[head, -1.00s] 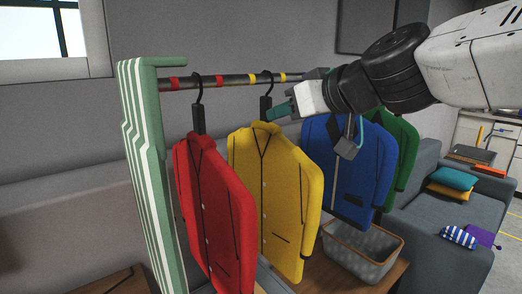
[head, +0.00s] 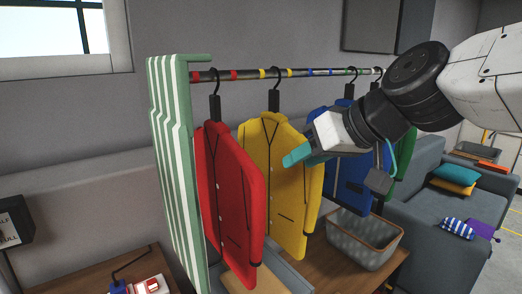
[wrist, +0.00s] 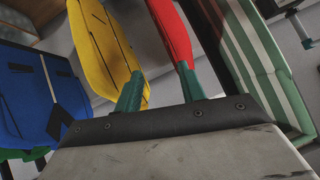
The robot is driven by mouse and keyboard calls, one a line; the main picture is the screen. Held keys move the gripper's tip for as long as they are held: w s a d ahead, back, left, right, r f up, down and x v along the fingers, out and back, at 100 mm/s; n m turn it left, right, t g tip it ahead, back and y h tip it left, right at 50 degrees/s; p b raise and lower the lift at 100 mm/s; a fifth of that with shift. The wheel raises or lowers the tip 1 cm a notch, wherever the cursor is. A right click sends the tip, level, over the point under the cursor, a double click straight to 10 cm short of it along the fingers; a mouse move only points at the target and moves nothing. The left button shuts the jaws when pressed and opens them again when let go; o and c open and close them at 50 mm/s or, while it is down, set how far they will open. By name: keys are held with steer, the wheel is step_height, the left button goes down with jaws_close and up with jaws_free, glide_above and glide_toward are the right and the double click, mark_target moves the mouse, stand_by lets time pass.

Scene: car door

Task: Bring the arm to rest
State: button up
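My gripper (head: 298,155) is in front of the yellow jacket in the head view, with its teal fingers pointing left. In the wrist view my gripper (wrist: 160,90) has its two teal fingers spread apart, with nothing between them. A red jacket (head: 228,190), a yellow jacket (head: 270,160), a blue jacket (head: 350,185) and a green jacket (head: 403,165) hang from the rail (head: 290,73). My arm hides part of the blue and green jackets. The wrist view shows the blue (wrist: 30,95), yellow (wrist: 100,40) and red (wrist: 172,35) jackets beyond the fingers.
A green and white striped end panel (head: 175,150) stands at the rack's left. A grey basket (head: 362,240) sits on a wooden surface below the jackets. A grey sofa (head: 440,225) with cushions is at right. A small item (head: 148,286) lies on a table at lower left.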

steer(key=s+d+f+m+g+h, duration=0.2)
steer(key=s+d+f, duration=0.4)
steer(key=s+d, duration=0.3)
steer(key=s+d+f+m+g+h, duration=0.3)
steer(key=s+d+f+h, duration=0.2)
steer(key=s+d+f, duration=0.2)
steer(key=s+d, duration=0.2)
steer(key=shift+d+f+m+g, duration=0.3)
steer(key=shift+d, duration=0.1)
